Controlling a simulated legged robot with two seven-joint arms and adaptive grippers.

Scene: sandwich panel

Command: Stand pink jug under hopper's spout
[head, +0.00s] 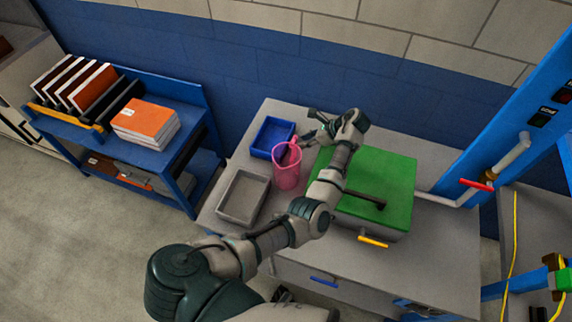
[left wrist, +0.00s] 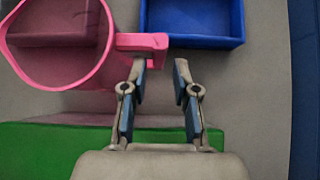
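The pink jug (head: 286,172) stands upright on the grey worktop in the head view, between the blue bin and the green-topped box. In the left wrist view the jug (left wrist: 104,62) is at the upper left, with its open mouth in sight and its handle (left wrist: 152,41) pointing right. My left gripper (head: 306,129) is beside the jug on its handle side, open and empty. In the left wrist view its fingertips (left wrist: 160,64) are apart near the handle; one overlaps the handle's edge, and contact cannot be told. My right gripper is out of view. No hopper spout can be clearly made out.
A blue bin (head: 272,121) and a grey tray (head: 228,192) flank the jug. A green-topped box (head: 398,170) lies under my left arm. A pipe with a red-handled valve (head: 477,185) is at the right. A blue cart with books (head: 160,175) stands left.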

